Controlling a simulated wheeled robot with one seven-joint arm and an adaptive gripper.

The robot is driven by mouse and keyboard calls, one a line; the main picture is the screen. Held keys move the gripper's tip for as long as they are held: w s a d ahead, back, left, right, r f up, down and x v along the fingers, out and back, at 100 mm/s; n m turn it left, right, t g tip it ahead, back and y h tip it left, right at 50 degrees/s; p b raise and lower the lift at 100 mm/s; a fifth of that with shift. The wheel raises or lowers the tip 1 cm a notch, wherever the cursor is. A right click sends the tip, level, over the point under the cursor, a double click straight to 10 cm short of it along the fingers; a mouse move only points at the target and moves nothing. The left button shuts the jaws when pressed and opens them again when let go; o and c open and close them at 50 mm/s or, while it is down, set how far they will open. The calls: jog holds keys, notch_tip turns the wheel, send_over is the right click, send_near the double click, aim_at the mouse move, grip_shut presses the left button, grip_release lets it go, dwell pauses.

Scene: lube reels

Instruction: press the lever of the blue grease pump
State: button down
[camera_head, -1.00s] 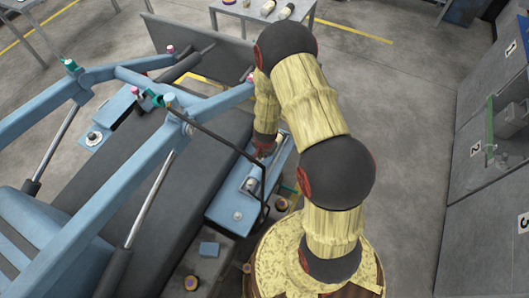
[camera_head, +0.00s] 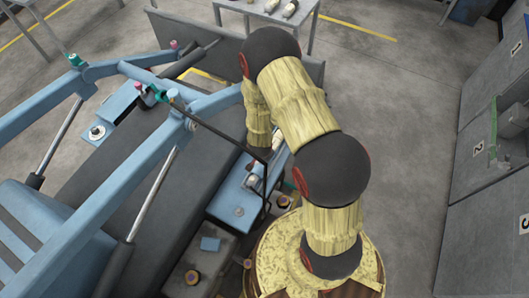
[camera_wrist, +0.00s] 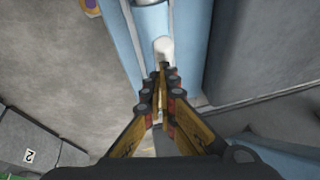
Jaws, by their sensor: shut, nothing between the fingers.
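My gripper (camera_wrist: 162,72) is shut and empty in the wrist view, its fingertips close together over a blue beam. A short white rounded piece (camera_wrist: 163,47) stands just past the fingertips; I cannot tell whether they touch it, or whether it is the pump's lever. In the head view my arm hides the gripper, which is by the far end of a blue side beam (camera_head: 239,211). A pale cylindrical fitting (camera_head: 252,181) shows on that beam beside my arm. I cannot make out the blue grease pump and its lever for certain.
Blue lift arms (camera_head: 142,72) and a thin black bent bar (camera_head: 232,143) stand close left of my arm.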

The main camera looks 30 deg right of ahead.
jog(key=a+f+h+b, duration=0.1)
jog(key=s+f+t+h, duration=0.1)
jog(key=shift+s+a+f+b, duration=0.1)
jog(key=shift+a+f+b, duration=0.25)
jog(key=shift+a, duration=0.05)
jog(key=shift+s+a+f+b, duration=0.2)
jog(key=shift+a+f+b, duration=0.1)
jog(key=shift+f, duration=0.2)
jog(key=shift+s+a+f+b, duration=0.15)
jog(key=shift+f+b, duration=0.1)
jog(key=shift+f, duration=0.25)
jog(key=shift+d+r+p, duration=0.1)
jog(key=shift+r+p, duration=0.35)
jog(key=shift+r, duration=0.05)
jog(key=p+v, duration=0.4)
jog(key=v, duration=0.8)
jog(key=shift+s, duration=0.35)
jog(key=shift+r+p, duration=0.1)
jog(key=shift+p, duration=0.2)
